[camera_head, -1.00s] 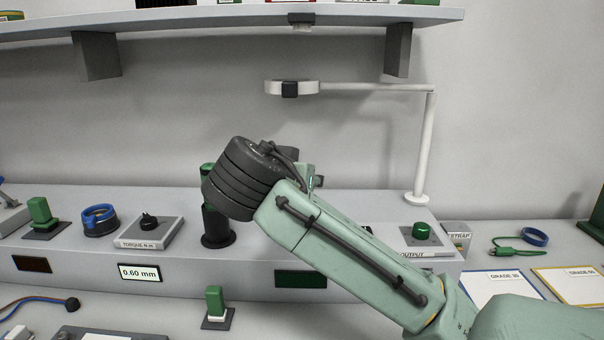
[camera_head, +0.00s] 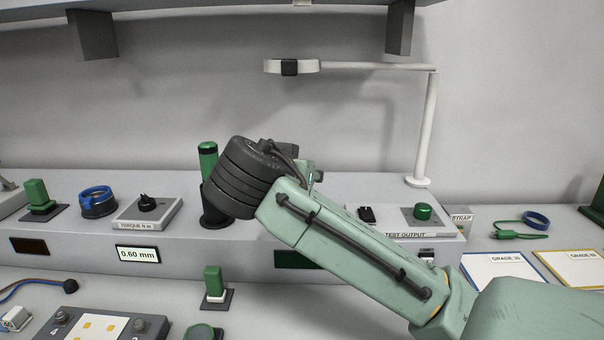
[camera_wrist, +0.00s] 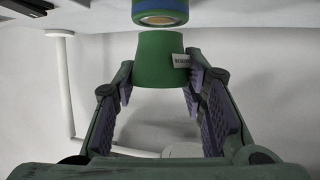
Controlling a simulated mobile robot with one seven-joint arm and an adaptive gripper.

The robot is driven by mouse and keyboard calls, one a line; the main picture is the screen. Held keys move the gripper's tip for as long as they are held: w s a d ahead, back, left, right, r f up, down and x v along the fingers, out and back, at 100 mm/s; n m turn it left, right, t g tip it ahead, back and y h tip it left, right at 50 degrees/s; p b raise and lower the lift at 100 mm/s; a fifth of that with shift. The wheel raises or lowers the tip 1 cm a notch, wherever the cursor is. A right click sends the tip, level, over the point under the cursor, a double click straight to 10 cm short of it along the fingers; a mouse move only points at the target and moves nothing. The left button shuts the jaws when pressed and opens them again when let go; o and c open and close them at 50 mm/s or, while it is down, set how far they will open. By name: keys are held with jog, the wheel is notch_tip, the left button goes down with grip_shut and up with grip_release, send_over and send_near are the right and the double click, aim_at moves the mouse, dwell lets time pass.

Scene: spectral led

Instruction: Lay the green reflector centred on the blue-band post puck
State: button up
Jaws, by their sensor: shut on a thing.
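The green reflector (camera_wrist: 152,64) is a tapered green cup with a small white label on its right side. In the wrist view my gripper (camera_wrist: 158,74) is shut on it, with purple pads at both sides. Just beyond the reflector, a cylinder with a blue band (camera_wrist: 160,17) and a pale tan round face is cut off by the top edge. It looks like the blue-band post puck, but I cannot be sure. A narrow gap shows between the two. In the head view my arm hides the gripper and the reflector.
In the head view, a green-topped dark post (camera_head: 208,160) stands behind my wrist. A blue-ringed black puck (camera_head: 98,203), a torque dial box (camera_head: 147,212) and the test output box (camera_head: 405,221) sit on the ledge. A ring lamp (camera_head: 291,66) stands behind on its white stand (camera_head: 425,140).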

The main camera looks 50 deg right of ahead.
jog(key=shift+f+b, duration=0.45)
jog(key=o, duration=0.9)
jog(key=shift+v, duration=3.8)
